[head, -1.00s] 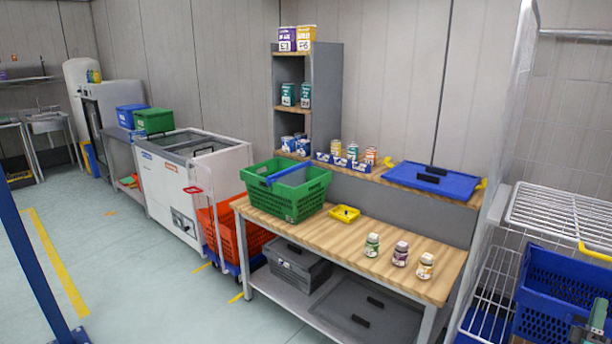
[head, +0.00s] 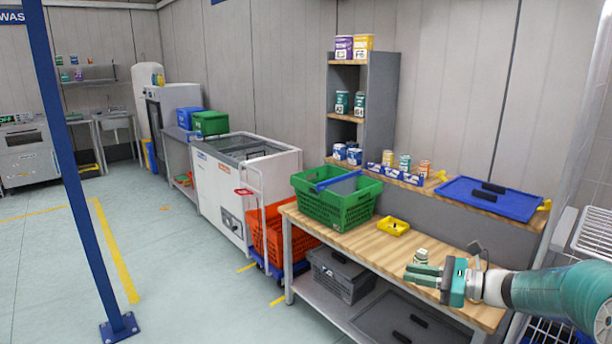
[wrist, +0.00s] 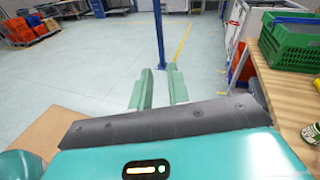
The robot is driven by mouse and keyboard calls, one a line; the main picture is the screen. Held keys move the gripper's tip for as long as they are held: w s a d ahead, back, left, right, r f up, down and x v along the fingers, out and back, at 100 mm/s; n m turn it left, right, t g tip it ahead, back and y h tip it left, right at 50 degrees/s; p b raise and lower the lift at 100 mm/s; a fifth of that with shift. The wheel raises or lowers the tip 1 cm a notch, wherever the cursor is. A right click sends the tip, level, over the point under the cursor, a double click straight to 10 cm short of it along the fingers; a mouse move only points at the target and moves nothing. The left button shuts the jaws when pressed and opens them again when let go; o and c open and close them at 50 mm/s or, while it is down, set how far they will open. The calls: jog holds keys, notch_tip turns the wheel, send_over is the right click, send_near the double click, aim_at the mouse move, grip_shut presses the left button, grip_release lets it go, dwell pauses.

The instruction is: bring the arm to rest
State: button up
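My arm (head: 555,293) reaches in from the right edge in the head view, stretched to the left. My gripper (head: 414,274) appears in front of the wooden workbench (head: 368,246) and hides part of its top. In the wrist view my gripper (wrist: 159,86) has its two green fingers apart, with nothing between them and open floor beyond. A small jar (head: 421,256) on the bench shows just above the fingers in the head view. A jar (wrist: 311,133) also shows at the right edge of the wrist view. Other bench jars are hidden by the arm.
A blue lid (head: 488,199) lies on the raised shelf. Orange totes (head: 270,238) stand left of the bench. A blue post (head: 75,190) rises from clear floor at left.

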jog(key=s+a+n+g+h, duration=0.6)
jog(key=s+a+n, duration=0.4)
jog(key=s+a, duration=0.3)
jog(key=s+r+n+t+h, duration=0.1)
jog(key=s+n+t+h, duration=0.1)
jog(key=s+n+h, duration=0.6)
jog(key=s+n, duration=0.5)
jog(key=s, duration=0.1)
jog(key=shift+s+t, duration=0.15)
jog(key=shift+t, duration=0.15)
jog(key=shift+r, duration=0.1)
